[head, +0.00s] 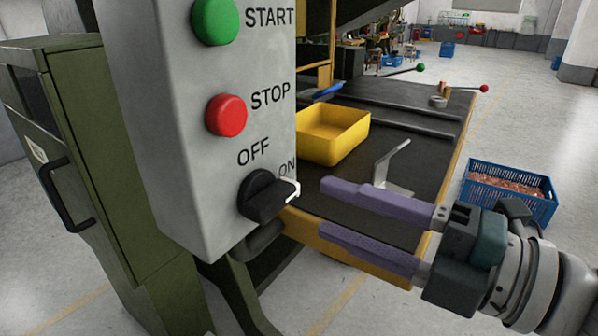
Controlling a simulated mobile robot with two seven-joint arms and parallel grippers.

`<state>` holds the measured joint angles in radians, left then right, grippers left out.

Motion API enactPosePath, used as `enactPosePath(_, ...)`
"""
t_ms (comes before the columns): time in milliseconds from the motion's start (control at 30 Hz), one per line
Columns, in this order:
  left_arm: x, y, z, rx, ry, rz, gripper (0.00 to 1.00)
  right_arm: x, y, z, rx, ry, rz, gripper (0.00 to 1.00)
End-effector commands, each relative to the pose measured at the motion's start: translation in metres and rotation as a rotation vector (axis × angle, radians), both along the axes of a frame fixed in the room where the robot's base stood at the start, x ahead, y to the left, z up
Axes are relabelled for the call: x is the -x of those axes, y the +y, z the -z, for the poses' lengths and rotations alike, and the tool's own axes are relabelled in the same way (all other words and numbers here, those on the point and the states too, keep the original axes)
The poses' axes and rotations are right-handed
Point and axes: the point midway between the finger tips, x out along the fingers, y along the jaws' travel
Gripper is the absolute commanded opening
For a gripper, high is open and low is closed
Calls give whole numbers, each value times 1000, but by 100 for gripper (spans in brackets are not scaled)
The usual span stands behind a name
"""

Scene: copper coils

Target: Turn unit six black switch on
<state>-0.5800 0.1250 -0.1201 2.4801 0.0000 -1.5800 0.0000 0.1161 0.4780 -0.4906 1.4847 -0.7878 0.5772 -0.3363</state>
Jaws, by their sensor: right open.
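The black switch (263,197) is a rotary knob low on the front of the grey control box (165,130). The label OFF stands above it and ON at its upper right. A white mark on the knob's tip points right, just below the ON label. My right gripper (322,208) is open and empty, its two purple fingers pointing left toward the knob. The fingertips are to the right of the knob, with a small visible gap. My left gripper is not in view.
A green START button (215,20) and a red STOP button (226,115) sit above the switch. A yellow bin (333,134) and a metal bracket (390,168) are on the dark workbench behind. A blue crate (508,190) stands on the floor at right.

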Motion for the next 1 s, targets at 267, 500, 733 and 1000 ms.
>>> enactPosePath(267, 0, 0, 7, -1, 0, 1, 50, 23, -32, 1, 1, 1, 1, 52)
enactPosePath(500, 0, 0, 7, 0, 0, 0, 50, 26, -35, 0, 0, 0, 0, 52)
enactPosePath(733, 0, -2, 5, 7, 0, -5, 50, 19, -36, -6, -36, 23, 59, 52)
enactPosePath(1000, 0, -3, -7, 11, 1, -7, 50, -9, -87, -18, -362, 377, 625, 52)
